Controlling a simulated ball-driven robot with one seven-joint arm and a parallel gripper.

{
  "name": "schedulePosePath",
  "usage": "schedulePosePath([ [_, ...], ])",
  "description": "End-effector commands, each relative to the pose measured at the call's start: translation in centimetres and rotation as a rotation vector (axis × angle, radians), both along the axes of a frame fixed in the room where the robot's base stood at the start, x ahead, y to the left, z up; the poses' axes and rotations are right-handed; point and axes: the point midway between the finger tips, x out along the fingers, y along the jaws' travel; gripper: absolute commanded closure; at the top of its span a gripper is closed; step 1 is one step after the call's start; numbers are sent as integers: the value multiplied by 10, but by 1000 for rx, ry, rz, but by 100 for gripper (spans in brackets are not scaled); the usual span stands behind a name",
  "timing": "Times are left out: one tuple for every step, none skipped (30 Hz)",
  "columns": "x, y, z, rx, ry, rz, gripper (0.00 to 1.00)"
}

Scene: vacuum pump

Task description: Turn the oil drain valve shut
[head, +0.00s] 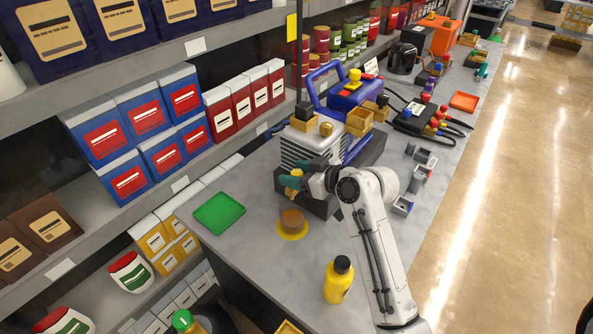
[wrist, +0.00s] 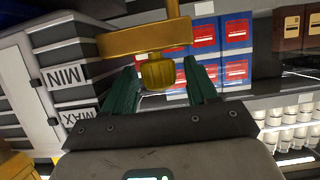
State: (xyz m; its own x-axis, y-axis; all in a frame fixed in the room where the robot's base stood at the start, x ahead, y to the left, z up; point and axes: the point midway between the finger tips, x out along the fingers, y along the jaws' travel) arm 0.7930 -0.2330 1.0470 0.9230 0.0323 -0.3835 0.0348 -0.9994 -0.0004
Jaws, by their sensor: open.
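The vacuum pump has a grey ribbed housing (head: 305,145) and a blue motor part (head: 350,97) on the bench in the head view. Its brass-yellow drain valve (head: 296,173) shows at the near end of the housing, partly covered by my gripper. In the wrist view, the valve's ribbed knob (wrist: 160,73) hangs below a brass crossbar (wrist: 135,42). My gripper (wrist: 162,82) is open, its green fingers on either side of the knob with visible gaps. The MIN and MAX marks (wrist: 68,75) show on the pump's side. In the head view my gripper (head: 290,176) reaches the valve from the right.
An amber cup (head: 292,217) stands on a yellow disc below the valve. A yellow bottle (head: 338,280) with a black cap stands near the front. A green tray (head: 219,213) lies at the left, and grey brackets (head: 418,172) lie at the right. Shelves with boxes (head: 123,175) line the left.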

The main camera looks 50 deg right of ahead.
Motion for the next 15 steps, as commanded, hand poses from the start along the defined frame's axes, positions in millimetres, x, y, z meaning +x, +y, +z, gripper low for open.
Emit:
schedulePosePath([
  [2, 0, 0, -1, -1, 0, 42],
  [2, 0, 0, -1, -1, 0, 42],
  [2, 0, -1, -1, -1, 0, 42],
  [2, 0, -1, -1, -1, 0, 42],
  [2, 0, -1, -1, -1, 0, 42],
  [2, 0, -1, -1, -1, 0, 42],
  [2, 0, -1, -1, -1, 0, 42],
  [2, 0, -1, -1, -1, 0, 42],
  [2, 0, -1, -1, -1, 0, 43],
  [2, 0, -1, -1, -1, 0, 46],
  [2, 0, -1, -1, -1, 0, 49],
  [2, 0, -1, -1, -1, 0, 53],
  [2, 0, -1, -1, -1, 0, 56],
  [2, 0, -1, -1, -1, 0, 59],
  [2, 0, -1, -1, -1, 0, 62],
])
